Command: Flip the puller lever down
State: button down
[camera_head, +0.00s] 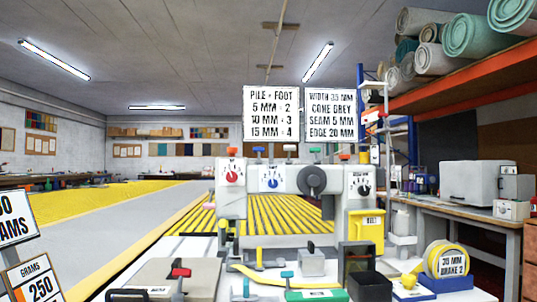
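A white sewing machine (292,178) stands on the bench in the middle, with a red dial (232,176), a blue dial (272,183), a black handwheel (312,180) and a black dial (364,190). Small coloured knobs stick up along its top: a red one (232,151), a blue one (258,149), a green one (314,150) and an orange one (344,156). A red-topped lever (181,272) and a blue-topped lever (287,274) stand upright in front. No label tells which is the puller lever. My gripper is not in view.
A yellow bin (366,232) hangs at the machine's right. A black box (369,286), a green-edged tray (316,295) and a yellow tape roll (446,261) crowd the front right. Signs (271,113) stand above the machine. A grey path (120,238) runs at left.

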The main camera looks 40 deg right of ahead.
aim_at(289, 149)
jog(key=k, duration=0.45)
jog(key=z, duration=1)
jog(key=i, duration=0.2)
